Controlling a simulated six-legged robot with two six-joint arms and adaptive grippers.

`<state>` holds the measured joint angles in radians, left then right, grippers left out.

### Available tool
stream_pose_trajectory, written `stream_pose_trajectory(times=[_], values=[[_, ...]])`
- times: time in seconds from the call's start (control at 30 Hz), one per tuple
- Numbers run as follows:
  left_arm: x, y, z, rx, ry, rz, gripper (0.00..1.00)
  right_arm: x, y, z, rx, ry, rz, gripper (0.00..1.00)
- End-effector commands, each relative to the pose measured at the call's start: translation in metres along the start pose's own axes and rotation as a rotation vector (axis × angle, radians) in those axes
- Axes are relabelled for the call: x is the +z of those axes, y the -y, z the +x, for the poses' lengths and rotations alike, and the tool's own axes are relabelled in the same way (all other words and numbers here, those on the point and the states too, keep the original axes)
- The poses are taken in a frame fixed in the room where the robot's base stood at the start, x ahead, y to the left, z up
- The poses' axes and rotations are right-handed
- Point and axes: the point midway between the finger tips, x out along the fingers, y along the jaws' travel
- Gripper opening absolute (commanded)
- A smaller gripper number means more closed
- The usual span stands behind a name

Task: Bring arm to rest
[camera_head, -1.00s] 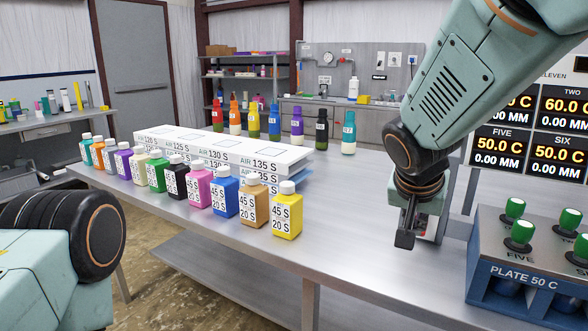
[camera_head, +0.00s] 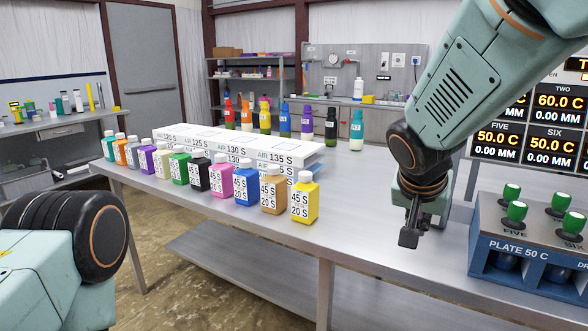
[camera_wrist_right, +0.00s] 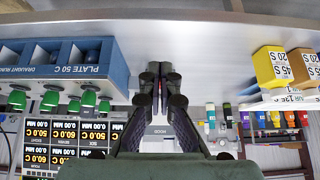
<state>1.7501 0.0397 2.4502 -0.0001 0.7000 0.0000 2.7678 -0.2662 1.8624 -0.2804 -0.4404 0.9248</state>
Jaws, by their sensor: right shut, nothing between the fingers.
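My right gripper (camera_head: 408,238) hangs from the right arm above the steel bench (camera_head: 375,228), pointing down, with nothing held. In the right wrist view its two dark fingers (camera_wrist_right: 160,78) are together and empty. My left arm shows only as a link at the lower left of the head view; its gripper is out of view.
A row of coloured jugs, ending in a yellow jug (camera_head: 305,203), stands along the bench's front. A white rack labelled AIR (camera_head: 235,152) lies behind them, with coloured bottles (camera_head: 307,122) beyond. A blue plate box (camera_head: 520,260) with green knobs stands at the right.

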Motion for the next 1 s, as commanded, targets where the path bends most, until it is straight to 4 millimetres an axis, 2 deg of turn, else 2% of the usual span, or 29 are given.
stream_pose_trajectory(times=[0.17, 0.33, 0.47, 0.57, 0.67, 0.77, 0.9, 1.0], values=[[0.000, 0.000, 0.000, 0.000, 0.000, 0.000, 0.55, -0.003, 0.002, 0.001, -0.008, -0.006, -0.034, 0.00], [0.000, 0.000, 0.000, 0.000, 0.000, 0.000, 0.55, -0.013, 0.020, 0.004, -0.102, -0.074, -0.160, 0.00], [0.000, 0.000, 0.000, 0.000, 0.000, 0.000, 0.55, -0.011, 0.028, 0.008, -0.166, -0.118, -0.238, 0.00], [0.000, 0.000, 0.000, 0.000, 0.000, 0.000, 0.55, -0.001, 0.031, 0.019, -0.212, -0.137, -0.298, 0.00], [0.000, 0.000, 0.000, 0.000, 0.000, 0.000, 0.55, 0.022, 0.030, 0.040, -0.260, -0.134, -0.358, 0.00], [0.000, 0.000, 0.000, 0.000, 0.000, 0.000, 0.55, 0.063, 0.018, 0.074, -0.288, -0.115, -0.420, 0.00], [0.000, 0.000, 0.000, 0.000, 0.000, 0.000, 0.55, 0.135, -0.009, 0.117, -0.312, -0.052, -0.485, 0.00], [0.000, 0.000, 0.000, 0.000, 0.000, 0.000, 0.55, 0.191, -0.035, 0.140, -0.309, 0.013, -0.514, 0.00]])
